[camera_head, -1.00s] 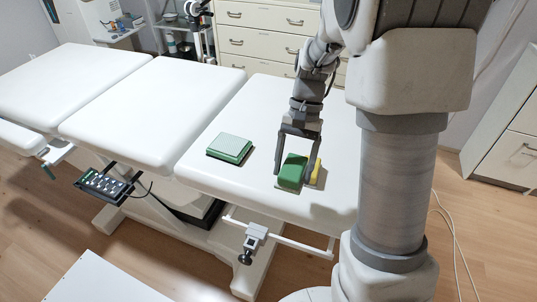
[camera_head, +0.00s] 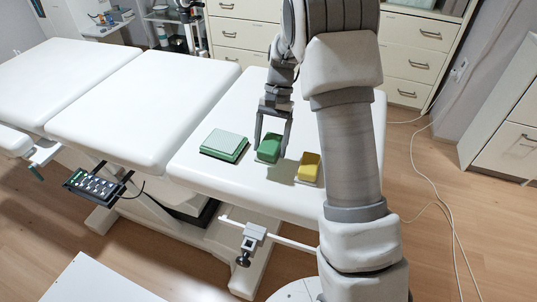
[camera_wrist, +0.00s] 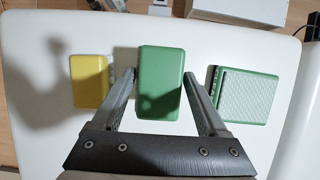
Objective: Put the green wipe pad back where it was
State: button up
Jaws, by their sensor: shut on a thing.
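The green wipe pad (camera_head: 268,149) is a plain green block between the fingertips of my gripper (camera_head: 271,145), above the white couch top (camera_head: 235,108). In the wrist view the pad (camera_wrist: 160,85) fills the middle of the picture, with my gripper (camera_wrist: 160,78) shut on its sides. It looks larger than the blocks beside it there, so it seems raised; the exact gap below is hard to tell. A yellow pad (camera_head: 309,167) lies to its right on a thin pale base. A green block with a pale top (camera_head: 224,143) lies to its left.
In the wrist view the yellow pad (camera_wrist: 90,80) is left and the pale-topped block (camera_wrist: 245,95) right. A clamp (camera_head: 251,242) hangs on the couch's side rail, and a keypad (camera_head: 95,183) sits at the near edge. Drawers (camera_head: 240,35) stand behind. The couch's left sections are bare.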

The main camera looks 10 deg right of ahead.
jog(key=shift+w+a+f, duration=0.15)
jog(key=shift+w+f, duration=0.3)
jog(key=shift+w, duration=0.25)
jog(key=shift+f+b, duration=0.55)
jog(key=shift+f, duration=1.4)
jog(key=shift+f, duration=0.1)
